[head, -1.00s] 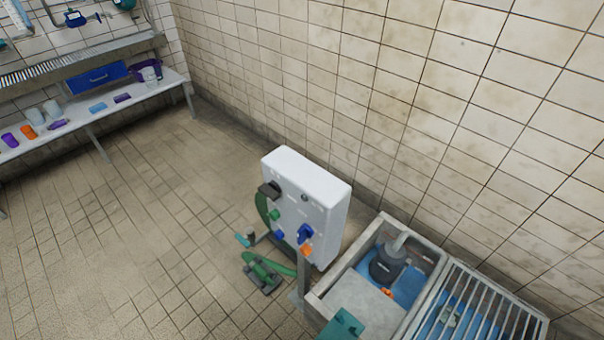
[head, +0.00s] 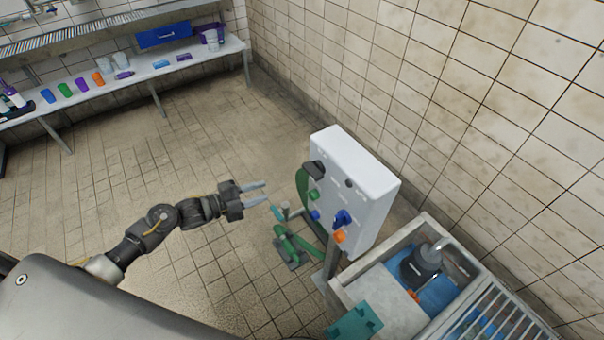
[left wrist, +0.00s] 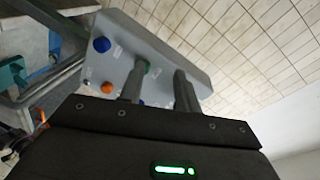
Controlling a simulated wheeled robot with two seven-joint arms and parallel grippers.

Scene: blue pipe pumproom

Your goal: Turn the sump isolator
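A white control box (head: 368,178) stands on a grey post near the wall. Its face carries a blue rotary handle (head: 342,219), an orange knob (head: 339,237), a green knob (head: 313,195), a smaller blue knob (head: 315,215) and a dark part at the upper left. The labels are too small to read, so I cannot tell which is the sump isolator. My left gripper (head: 265,192) is open and empty, left of the box and apart from it. In the left wrist view the box (left wrist: 160,50) lies beyond my open fingers (left wrist: 157,85). My right gripper is out of view.
A green pump (head: 291,246) with a hose stands on the floor by the post. A concrete sump (head: 375,290) with a dark pump (head: 420,265) and a metal grating (head: 490,320) lies right. A bench (head: 110,82) with cups stands far left. The middle floor is clear.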

